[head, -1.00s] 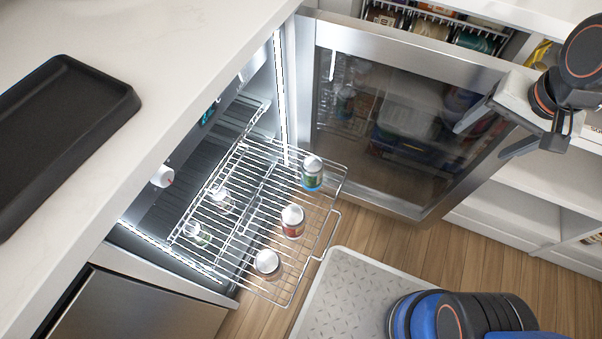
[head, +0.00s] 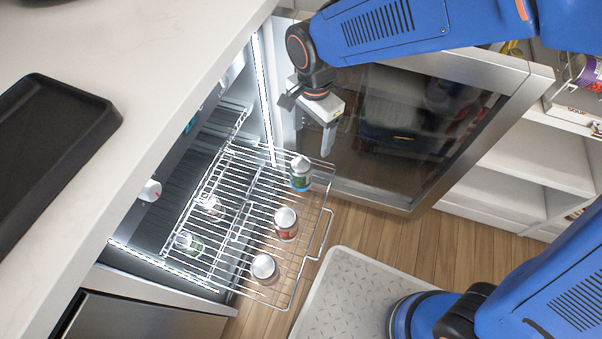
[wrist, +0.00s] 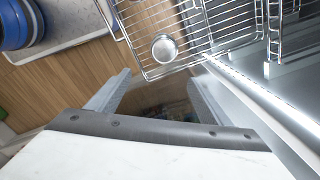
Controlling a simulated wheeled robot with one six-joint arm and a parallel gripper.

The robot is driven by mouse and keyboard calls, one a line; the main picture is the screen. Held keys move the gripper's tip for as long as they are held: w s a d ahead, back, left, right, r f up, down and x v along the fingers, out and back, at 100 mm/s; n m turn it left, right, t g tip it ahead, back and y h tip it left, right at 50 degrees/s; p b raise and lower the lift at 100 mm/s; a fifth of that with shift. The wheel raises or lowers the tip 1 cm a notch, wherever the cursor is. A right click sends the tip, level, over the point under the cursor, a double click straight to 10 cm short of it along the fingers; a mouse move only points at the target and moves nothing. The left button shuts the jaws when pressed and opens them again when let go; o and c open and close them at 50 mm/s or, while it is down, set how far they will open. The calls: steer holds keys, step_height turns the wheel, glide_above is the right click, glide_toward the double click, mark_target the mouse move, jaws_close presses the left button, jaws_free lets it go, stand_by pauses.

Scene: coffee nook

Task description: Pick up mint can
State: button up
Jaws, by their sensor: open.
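A can with a silver lid, green label and blue base, likely the mint can (head: 300,174), stands upright at the far end of the pulled-out wire rack (head: 318,252). Its label text is too small to read. In the wrist view, a round silver lid (wrist: 164,48), apparently this can's, shows on the rack just beyond the fingers. My gripper (head: 308,122) is open and empty, above and behind the can in the head view, apart from it. Its two spread fingers also show in the wrist view (wrist: 164,84).
A red-labelled can (head: 286,225) and a silver-topped can (head: 264,268) stand nearer on the rack, with clear jars (head: 190,243) deeper in. The open fridge door (head: 440,130) is close behind my gripper. The counter (head: 150,70) bounds the left.

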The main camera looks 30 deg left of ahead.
mark_target(300, 162)
steer(key=shift+s+a+f, duration=0.85)
steer(key=shift+a+f, duration=0.25)
steer(key=shift+f, duration=0.05)
step_height(300, 162, down, 10)
steer(key=shift+f, duration=0.25)
steer(key=shift+s+d+f, duration=0.1)
steer(key=shift+s+f, duration=0.05)
steer(key=shift+f, duration=1.4)
steer(key=shift+s+d+f, duration=0.1)
steer(key=shift+s+f, duration=0.05)
steer(key=shift+f, duration=1.35)
steer(key=c, duration=1.5)
steer(key=shift+o, duration=0.2)
steer(key=shift+r, duration=0.15)
